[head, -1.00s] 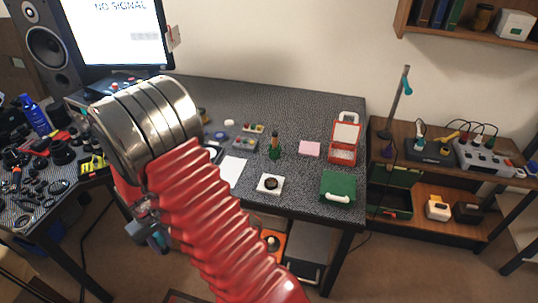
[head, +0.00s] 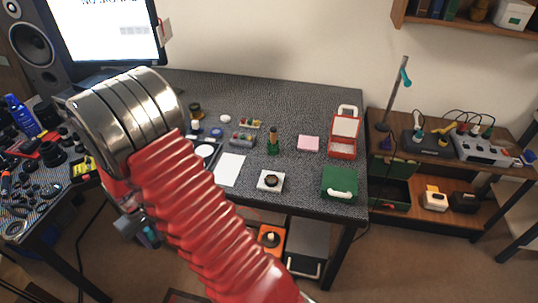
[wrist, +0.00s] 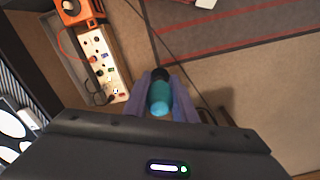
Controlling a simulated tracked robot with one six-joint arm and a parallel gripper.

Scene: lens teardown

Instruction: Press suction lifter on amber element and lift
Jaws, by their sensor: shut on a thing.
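My gripper (wrist: 162,76) is shut on a teal cylinder with a black end, likely the suction lifter (wrist: 160,98). In the head view my gripper (head: 143,232) hangs low beside the bench's left front edge, partly hidden behind my red arm sleeve. It is well away from the bench top. A white square block (head: 270,188) with a dark round lens part (head: 270,180) on it sits near the front edge. I cannot tell for sure whether that part is the amber element.
The grey bench (head: 310,115) holds a white sheet (head: 229,170), a green bottle (head: 273,146), a pink pad (head: 308,143), an open red box (head: 343,145) and a green case (head: 340,184). A cluttered side table stands left. The wrist view shows floor and a power strip (wrist: 102,58).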

